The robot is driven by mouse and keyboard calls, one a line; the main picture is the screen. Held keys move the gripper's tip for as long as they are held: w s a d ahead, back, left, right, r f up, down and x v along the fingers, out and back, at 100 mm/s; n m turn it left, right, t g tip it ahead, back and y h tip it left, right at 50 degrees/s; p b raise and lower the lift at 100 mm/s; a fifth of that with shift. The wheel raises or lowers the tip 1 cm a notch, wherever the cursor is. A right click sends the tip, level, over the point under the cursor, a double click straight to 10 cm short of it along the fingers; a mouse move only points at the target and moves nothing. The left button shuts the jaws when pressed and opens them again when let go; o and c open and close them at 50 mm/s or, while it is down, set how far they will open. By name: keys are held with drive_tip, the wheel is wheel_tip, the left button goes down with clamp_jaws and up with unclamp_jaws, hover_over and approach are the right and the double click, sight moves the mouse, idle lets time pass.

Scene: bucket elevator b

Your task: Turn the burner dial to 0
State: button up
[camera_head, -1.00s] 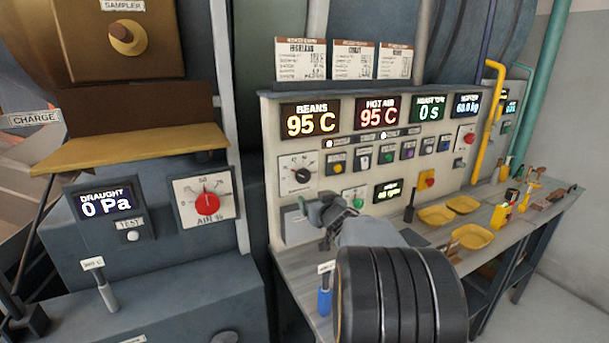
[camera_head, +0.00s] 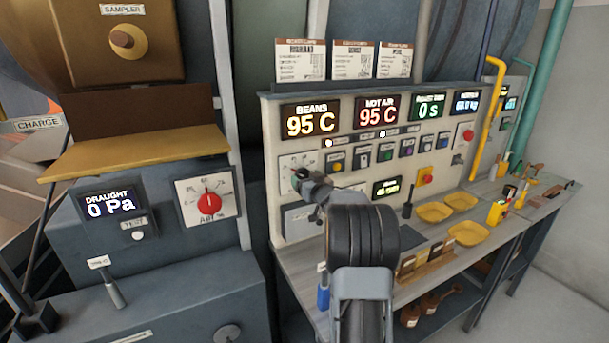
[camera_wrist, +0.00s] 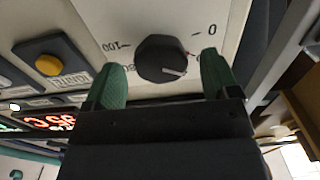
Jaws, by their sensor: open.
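The burner dial is a black knob (camera_wrist: 160,58) on a pale plate in the wrist view. The plate's scale shows a 0 at the upper right and 100 at the left. My gripper (camera_wrist: 162,74) is open and empty, with one green finger on each side of the knob; I cannot tell whether they touch it. In the head view my gripper (camera_head: 313,186) is in front of the dial plate (camera_head: 289,162) and hides most of the knob.
An orange ignite button (camera_wrist: 48,65) sits beside the dial plate, with several more buttons along the panel. A red air dial (camera_head: 210,205) is on the housing to the left. Yellow trays (camera_head: 434,212) stand on the bench (camera_head: 400,251) to the right.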

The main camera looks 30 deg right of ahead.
drive_tip(key=shift+w+d, duration=0.1)
drive_tip(key=shift+w, duration=0.85)
drive_tip(key=c, duration=0.9)
